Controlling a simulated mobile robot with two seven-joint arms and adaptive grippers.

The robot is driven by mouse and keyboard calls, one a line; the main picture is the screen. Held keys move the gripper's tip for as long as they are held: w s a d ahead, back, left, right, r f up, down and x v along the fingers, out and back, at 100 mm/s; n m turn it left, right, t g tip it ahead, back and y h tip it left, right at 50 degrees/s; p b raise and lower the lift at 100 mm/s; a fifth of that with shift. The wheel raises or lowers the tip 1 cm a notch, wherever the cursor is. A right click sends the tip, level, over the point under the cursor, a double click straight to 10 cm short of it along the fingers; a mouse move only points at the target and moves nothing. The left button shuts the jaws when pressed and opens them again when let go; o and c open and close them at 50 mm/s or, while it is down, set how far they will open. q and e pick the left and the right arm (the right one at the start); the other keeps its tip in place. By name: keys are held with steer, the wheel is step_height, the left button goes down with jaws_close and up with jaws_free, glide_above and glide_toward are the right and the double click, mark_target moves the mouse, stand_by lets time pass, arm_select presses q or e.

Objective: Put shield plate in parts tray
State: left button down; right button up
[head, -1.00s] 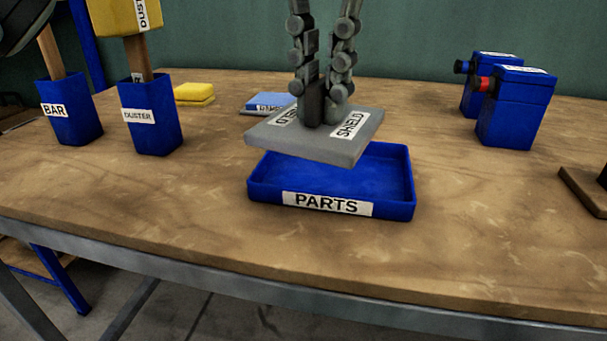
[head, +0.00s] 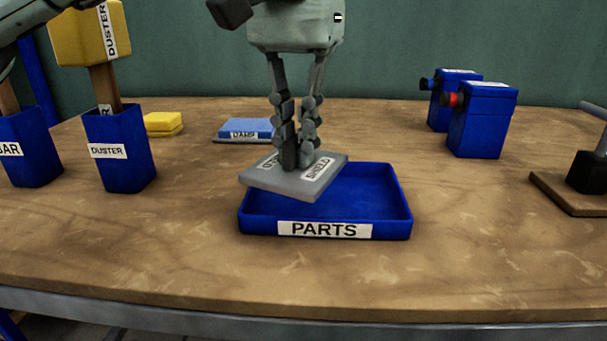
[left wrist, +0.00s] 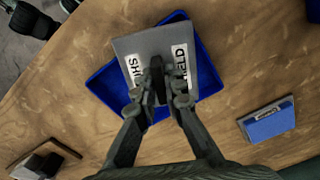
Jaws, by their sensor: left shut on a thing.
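The shield plate (head: 262,178) is a flat grey square with white SHIELD labels. My left gripper (head: 298,160) is shut on the raised part at its middle, which the fingers mostly hide. The blue parts tray (head: 400,228), with a white PARTS label, is on the bench under the plate. The plate is over the tray's left and back part, turned relative to its rim. In the left wrist view the plate (left wrist: 140,48) covers much of the tray (left wrist: 103,88) and overhangs one edge. Whether it touches the rim is unclear. My right gripper is not in view.
A blue duster holder (head: 122,165) and bar holder (head: 35,165) stand at left. A yellow block (head: 163,123) and blue lamp-labelled item (head: 245,129) lie behind. The bench front is clear.

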mark_target(303, 175)
arm_select(q)
steer(key=w, duration=0.1)
steer(key=w+f, duration=0.2)
steer(key=shift+w+d, duration=0.1)
steer(key=shift+d, duration=0.15)
steer(key=shift+f, duration=0.3)
step_height(303, 175, down, 3)
steer(key=shift+f, duration=0.1)
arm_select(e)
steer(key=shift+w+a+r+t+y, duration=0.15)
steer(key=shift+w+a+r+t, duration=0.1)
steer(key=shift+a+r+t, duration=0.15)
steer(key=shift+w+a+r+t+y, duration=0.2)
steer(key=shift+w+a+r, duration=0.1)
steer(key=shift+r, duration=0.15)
arm_select(q)
steer(key=shift+f+b, duration=0.15)
steer(key=shift+b, duration=0.15)
steer(key=c, duration=1.6)
jaws_free()
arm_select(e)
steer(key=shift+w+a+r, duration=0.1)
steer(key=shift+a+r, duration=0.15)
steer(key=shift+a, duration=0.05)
